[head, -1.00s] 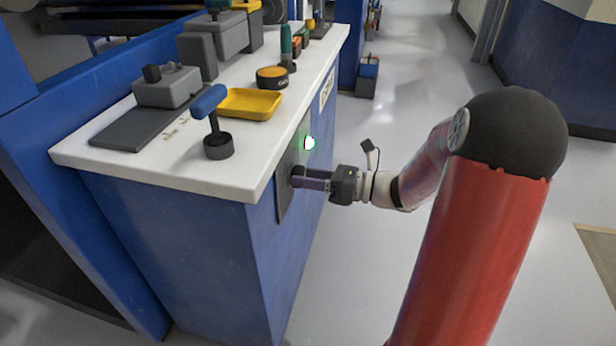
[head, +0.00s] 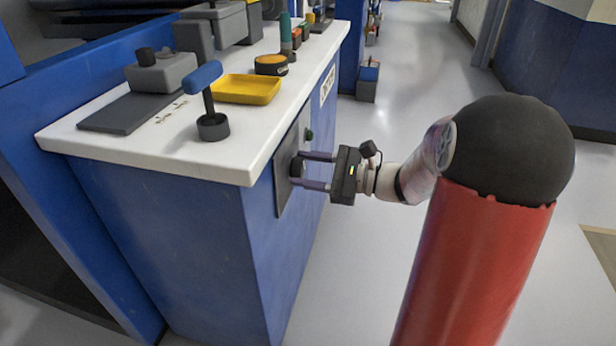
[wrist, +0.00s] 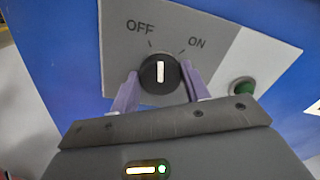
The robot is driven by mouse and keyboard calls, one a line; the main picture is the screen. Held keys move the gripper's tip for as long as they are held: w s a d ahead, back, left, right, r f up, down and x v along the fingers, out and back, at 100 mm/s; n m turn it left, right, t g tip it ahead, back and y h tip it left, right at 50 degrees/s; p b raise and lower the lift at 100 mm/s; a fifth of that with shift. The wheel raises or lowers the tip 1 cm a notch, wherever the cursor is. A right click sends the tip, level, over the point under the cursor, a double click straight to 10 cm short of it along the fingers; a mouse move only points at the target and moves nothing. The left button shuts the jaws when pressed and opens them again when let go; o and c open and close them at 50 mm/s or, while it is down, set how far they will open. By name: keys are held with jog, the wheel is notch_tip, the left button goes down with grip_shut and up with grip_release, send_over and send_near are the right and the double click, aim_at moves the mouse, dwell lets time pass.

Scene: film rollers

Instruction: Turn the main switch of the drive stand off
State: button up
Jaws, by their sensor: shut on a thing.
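The main switch (wrist: 160,73) is a round black knob with a white mark, on a grey plate (wrist: 120,50) on the blue side of the drive stand (head: 200,230). In the wrist view its mark points between the OFF and ON ticks, nearer OFF. My gripper (wrist: 160,70) is shut on the knob, one purple finger on each side. In the head view my gripper (head: 299,169) reaches the plate from the right, fingers one above the other. A green lamp (wrist: 243,86), also in the head view (head: 309,134), looks dark.
The stand's white top (head: 150,165) overhangs just above the plate. On it are a blue-handled lever (head: 205,90), a yellow tray (head: 247,89) and a round black-and-orange item (head: 271,65). The floor to the right is open.

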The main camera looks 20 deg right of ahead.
jog(key=shift+f+n+b, duration=0.15)
jog(key=shift+n+b, duration=1.5)
jog(key=shift+n, duration=0.35)
jog(key=o, duration=1)
jog(key=v, duration=0.8)
jog(key=shift+p, duration=0.3)
